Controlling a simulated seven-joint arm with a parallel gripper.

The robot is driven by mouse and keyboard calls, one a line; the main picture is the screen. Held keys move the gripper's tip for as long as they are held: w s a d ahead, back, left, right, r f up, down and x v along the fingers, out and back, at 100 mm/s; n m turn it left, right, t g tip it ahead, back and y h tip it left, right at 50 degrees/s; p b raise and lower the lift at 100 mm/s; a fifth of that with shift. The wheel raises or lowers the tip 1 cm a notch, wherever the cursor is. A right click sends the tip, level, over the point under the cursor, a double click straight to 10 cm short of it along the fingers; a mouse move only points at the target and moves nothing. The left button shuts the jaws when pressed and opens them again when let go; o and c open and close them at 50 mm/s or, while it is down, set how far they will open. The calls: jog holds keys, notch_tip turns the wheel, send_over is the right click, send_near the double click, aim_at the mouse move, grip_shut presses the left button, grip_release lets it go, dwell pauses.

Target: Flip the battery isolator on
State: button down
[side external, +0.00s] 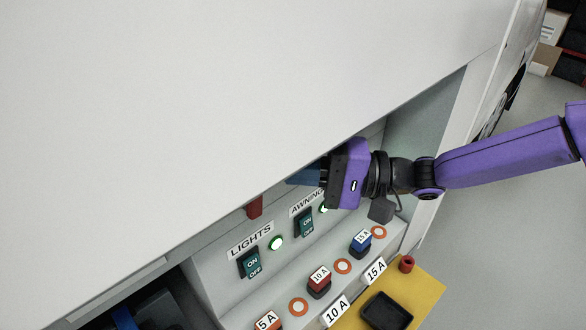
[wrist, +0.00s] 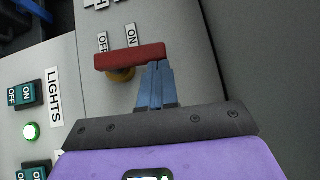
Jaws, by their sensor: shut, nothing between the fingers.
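The battery isolator is a red bar handle (wrist: 130,57) on a brass-coloured base, on the grey panel in the wrist view. An OFF label (wrist: 102,42) and an ON label (wrist: 131,36) sit just above it. The bar lies nearly crosswise there; I cannot tell which label it selects. In the side view only a red part of the handle (side external: 255,207) shows below the white body's edge. My gripper (wrist: 157,66) is shut and empty, its blue fingertips at the bar's right end. I cannot tell whether they touch. In the side view the fingertips (side external: 292,181) are partly hidden.
LIGHTS (side external: 251,264) and AWNING (side external: 305,222) rocker switches have lit green lamps beside them. Several fuses, including a blue one (side external: 361,241), stand on the lower ledge. The overhanging white wall (side external: 200,110) limits room above. A yellow surface (side external: 425,290) bears a black tray (side external: 386,311).

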jog(key=shift+s+a+r, duration=0.35)
jog(key=shift+s, duration=0.05)
dwell(0.4)
jog(key=w+d, duration=0.3)
jog(key=d, duration=1)
jog(key=shift+f, duration=0.15)
jog(key=shift+w+d, duration=0.1)
jog(key=shift+d, duration=0.05)
